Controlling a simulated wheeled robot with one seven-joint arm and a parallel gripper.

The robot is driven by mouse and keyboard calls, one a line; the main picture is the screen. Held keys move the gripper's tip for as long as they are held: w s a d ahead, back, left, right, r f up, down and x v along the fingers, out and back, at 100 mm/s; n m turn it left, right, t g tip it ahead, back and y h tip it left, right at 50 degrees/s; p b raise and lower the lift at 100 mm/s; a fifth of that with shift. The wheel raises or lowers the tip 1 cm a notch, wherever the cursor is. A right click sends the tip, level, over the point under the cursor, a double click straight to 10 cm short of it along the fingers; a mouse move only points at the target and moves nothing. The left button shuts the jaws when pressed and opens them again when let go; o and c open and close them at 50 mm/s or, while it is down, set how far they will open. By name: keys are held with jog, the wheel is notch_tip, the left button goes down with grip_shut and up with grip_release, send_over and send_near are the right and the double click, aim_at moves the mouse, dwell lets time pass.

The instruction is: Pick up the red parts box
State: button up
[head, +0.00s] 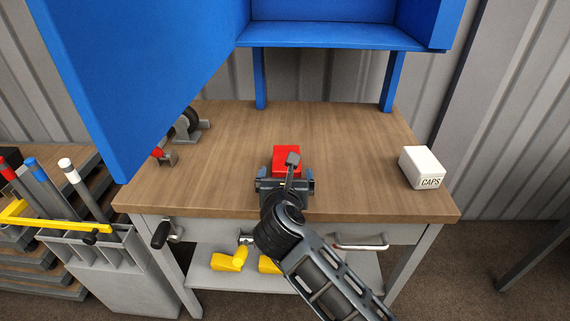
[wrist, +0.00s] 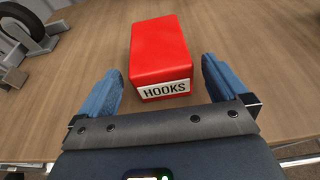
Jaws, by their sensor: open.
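The red parts box (head: 288,158) sits on the wooden workbench (head: 235,140) near its front middle. In the head view my gripper (head: 286,177) partly hides it. In the wrist view the red box (wrist: 158,48) stands just ahead, with a white label reading HOOKS on its near face. My gripper (wrist: 162,92) is open and empty. Its blue fingers lie to the left and right of the box's near end, with a gap visible on each side. I cannot tell the exact height of the fingers over the bench.
A white box labelled CAPS (head: 422,168) stands at the bench's right. A grey bench grinder (head: 186,130) is at the left, below an open blue cabinet door (head: 130,70). The blue cabinet (head: 330,35) rises behind. The bench between the red and white boxes is clear.

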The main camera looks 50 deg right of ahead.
jog(key=x, duration=0.5)
jog(key=shift+w, duration=0.1)
jog(key=c, duration=1.2)
